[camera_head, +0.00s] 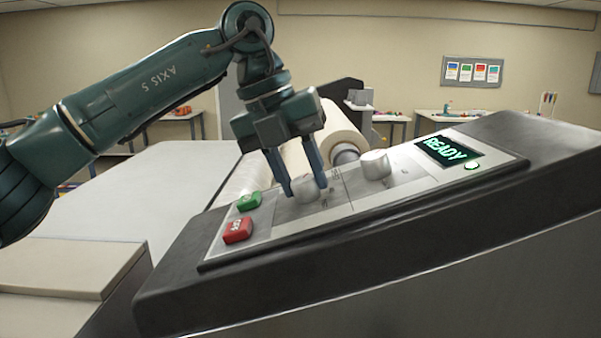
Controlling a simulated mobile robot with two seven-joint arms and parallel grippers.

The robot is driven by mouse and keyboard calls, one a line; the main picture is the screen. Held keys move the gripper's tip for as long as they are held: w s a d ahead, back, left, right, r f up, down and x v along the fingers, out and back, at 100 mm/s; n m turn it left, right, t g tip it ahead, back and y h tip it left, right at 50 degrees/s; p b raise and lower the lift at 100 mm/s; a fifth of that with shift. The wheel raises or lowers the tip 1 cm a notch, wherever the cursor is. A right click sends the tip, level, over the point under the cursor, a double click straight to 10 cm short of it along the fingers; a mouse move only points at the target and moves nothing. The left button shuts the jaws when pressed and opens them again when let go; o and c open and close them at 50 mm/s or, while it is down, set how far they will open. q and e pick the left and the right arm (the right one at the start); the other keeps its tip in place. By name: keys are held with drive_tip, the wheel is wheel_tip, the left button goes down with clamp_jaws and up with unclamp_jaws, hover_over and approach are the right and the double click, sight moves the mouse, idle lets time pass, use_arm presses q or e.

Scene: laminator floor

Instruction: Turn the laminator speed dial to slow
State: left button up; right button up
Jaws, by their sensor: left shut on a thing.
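The laminator's control panel (260,225) slopes across the middle of the view. It carries two pale round dials, one nearer the buttons (304,188) and one farther right (376,164). My left gripper (307,190) comes down from above and is shut on the nearer dial, one finger on each side. The labels around the dials are too small to read, so I cannot tell which is the speed dial or where it points. The right dial stands free. My right gripper is not in view.
A green button (248,202) and a red button (238,230) sit left of the held dial. A lit display (447,150) reads READY, with a green light (471,166) below it. A large film roll (338,130) lies behind the panel. Tables stand at the back.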

use_arm(q)
drive_tip(key=o, duration=1)
drive_tip(key=v, duration=1.3)
